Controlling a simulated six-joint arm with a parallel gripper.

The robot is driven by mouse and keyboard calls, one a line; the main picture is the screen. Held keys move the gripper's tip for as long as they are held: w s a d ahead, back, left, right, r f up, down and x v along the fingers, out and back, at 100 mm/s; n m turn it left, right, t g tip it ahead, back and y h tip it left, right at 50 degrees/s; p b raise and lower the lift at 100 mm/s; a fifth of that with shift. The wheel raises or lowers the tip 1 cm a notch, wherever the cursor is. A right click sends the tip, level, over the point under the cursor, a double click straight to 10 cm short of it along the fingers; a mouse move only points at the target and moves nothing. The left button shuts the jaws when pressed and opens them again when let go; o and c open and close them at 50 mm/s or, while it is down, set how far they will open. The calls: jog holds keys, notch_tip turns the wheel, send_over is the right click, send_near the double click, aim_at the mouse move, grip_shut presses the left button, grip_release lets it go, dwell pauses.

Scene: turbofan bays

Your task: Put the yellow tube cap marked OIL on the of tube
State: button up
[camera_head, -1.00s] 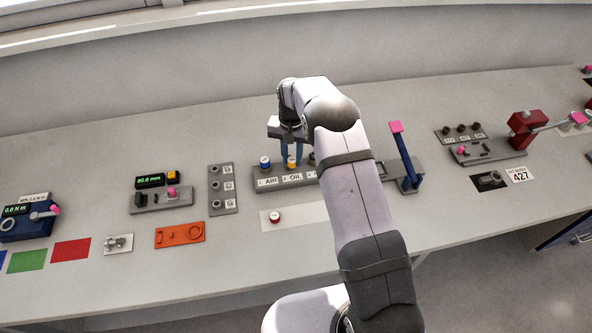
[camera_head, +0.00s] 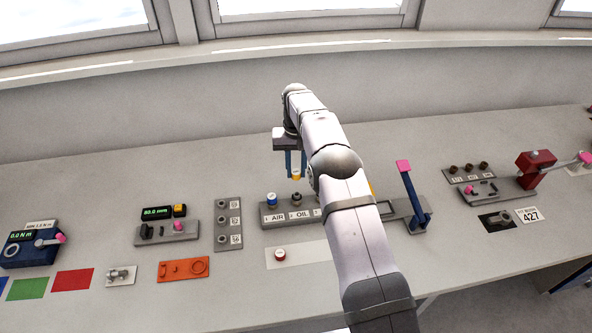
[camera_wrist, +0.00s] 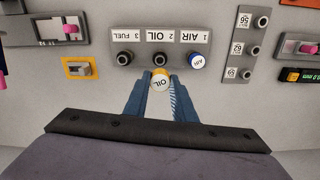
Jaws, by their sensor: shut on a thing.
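The yellow cap (camera_head: 296,174) is between the fingers of my gripper (camera_head: 296,165), which is shut on it. In the wrist view the cap's pale top (camera_wrist: 161,84) reads OIL. In the head view the cap is above the OIL tube (camera_head: 296,197), with a visible gap. The wrist view shows this bare dark tube end (camera_wrist: 158,58) just beyond the cap, behind the label 2 OIL. The tube stands in a grey block (camera_head: 268,222) labelled AIR and OIL; my arm hides its FUEL end in the head view.
A blue cap (camera_head: 271,199) sits on the AIR tube beside it. The FUEL tube (camera_wrist: 125,58) is bare in the wrist view. A red-and-white cap (camera_head: 280,254) rests on a pale strip in front. A blue lever with a pink top (camera_head: 404,167) stands to the right.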

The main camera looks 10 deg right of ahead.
jog(key=shift+s+n, duration=0.55)
jog(key=shift+n, duration=0.15)
jog(key=shift+f, duration=0.15)
jog(key=b, duration=0.4)
send_over(297, 194)
jog(key=shift+f, duration=2.75)
jog(key=shift+f+b, duration=0.6)
jog(key=shift+f, duration=0.7)
jog(key=o, duration=1.5)
jog(key=shift+r, duration=0.25)
jog(key=shift+r+p, duration=2.5)
jog(key=shift+r, duration=0.85)
